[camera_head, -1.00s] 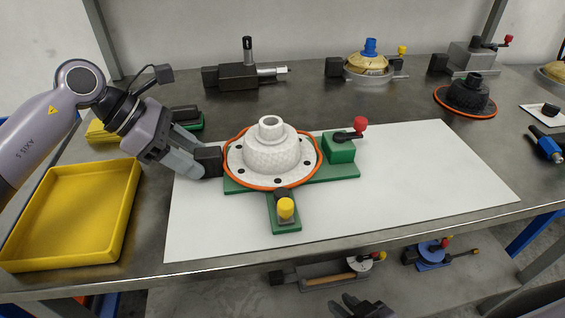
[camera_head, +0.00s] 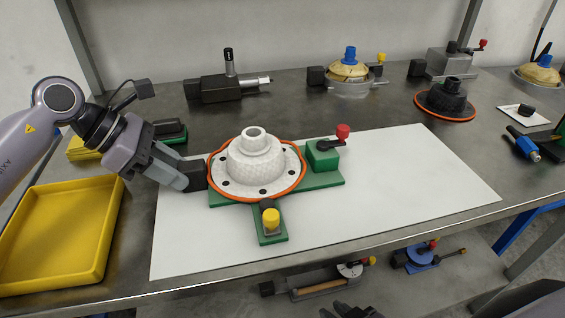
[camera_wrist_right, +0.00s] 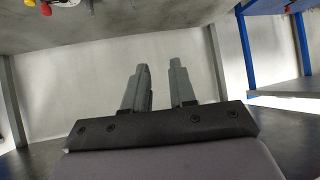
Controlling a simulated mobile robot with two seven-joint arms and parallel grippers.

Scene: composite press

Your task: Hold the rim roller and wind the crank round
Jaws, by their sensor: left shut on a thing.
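A green fixture (camera_head: 325,181) stands on the white sheet, with a white domed part (camera_head: 255,163) and orange rim ring (camera_head: 301,184) on it. A black crank with a red knob (camera_head: 342,131) sits on the green box (camera_head: 322,156) at its right. A yellow-capped roller-like piece (camera_head: 271,218) stands on the front arm. My left gripper (camera_head: 187,177) is shut on a black block (camera_head: 196,174) at the fixture's left end, beside the ring. My right gripper (camera_wrist_right: 160,72) is open and empty in the right wrist view, below the bench top.
A yellow tray (camera_head: 108,240) lies at the left. Other tools and small presses stand along the back, with a black part with an orange ring (camera_head: 446,102) at the right. The white sheet (camera_head: 400,185) is clear right of the fixture. A lower shelf holds more tools.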

